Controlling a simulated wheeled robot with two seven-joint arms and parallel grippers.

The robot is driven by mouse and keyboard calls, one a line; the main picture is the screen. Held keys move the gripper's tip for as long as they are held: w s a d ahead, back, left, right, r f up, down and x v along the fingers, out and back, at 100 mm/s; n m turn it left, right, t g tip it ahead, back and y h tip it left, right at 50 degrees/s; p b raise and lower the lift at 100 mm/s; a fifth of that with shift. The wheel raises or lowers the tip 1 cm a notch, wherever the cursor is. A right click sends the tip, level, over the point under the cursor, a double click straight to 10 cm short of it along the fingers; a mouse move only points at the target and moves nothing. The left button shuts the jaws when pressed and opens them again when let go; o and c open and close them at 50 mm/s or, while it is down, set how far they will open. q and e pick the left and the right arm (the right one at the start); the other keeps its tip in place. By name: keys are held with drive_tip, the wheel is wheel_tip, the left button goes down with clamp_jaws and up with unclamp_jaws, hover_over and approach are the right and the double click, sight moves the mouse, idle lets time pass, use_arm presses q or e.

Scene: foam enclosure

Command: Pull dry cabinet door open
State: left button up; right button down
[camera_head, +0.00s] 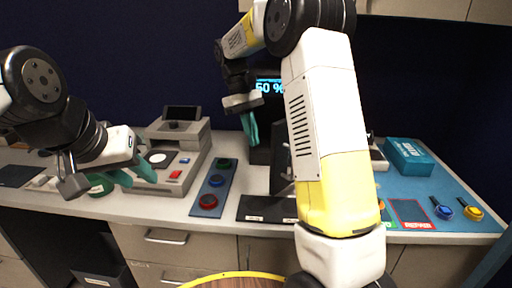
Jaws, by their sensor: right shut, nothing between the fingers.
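The dry cabinet (268,86) is a dark box at the back of the counter with a lit display reading about 50 %. My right arm and gripper hide much of it. A dark panel (281,168) stands angled at its front; I cannot tell for sure whether this is the door standing ajar. My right gripper (250,128) is in front of the cabinet just below the display, with its teal fingers together and pointing down. I see nothing held in it. My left gripper (134,175) is at the left over the counter, its teal fingers apart and empty.
A grey device (184,150) with a red button stands beside my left gripper. A blue strip with round buttons (213,188) lies left of the cabinet. A teal box (408,157) and a blue mat (435,192) are at the right. Drawers (165,240) are below the counter.

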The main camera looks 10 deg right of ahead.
drive_tip(key=shift+s+d+f, duration=0.45)
drive_tip(key=shift+s, duration=0.3)
drive_tip(key=shift+s+d+f, duration=0.5)
drive_tip(key=shift+s, duration=0.2)
drive_tip(key=shift+s+d+f, duration=0.45)
drive_tip(key=shift+s, duration=0.3)
drive_tip(key=s+d+n+t+h, duration=0.1)
drive_tip(key=s+d+n, duration=0.7)
drive_tip(key=s+d, duration=0.8)
drive_tip(key=shift+s+d+n+t+h, duration=0.35)
drive_tip(key=shift+d+t, duration=0.45)
drive_tip(key=shift+d, duration=1.05)
drive_tip(key=shift+w, duration=0.15)
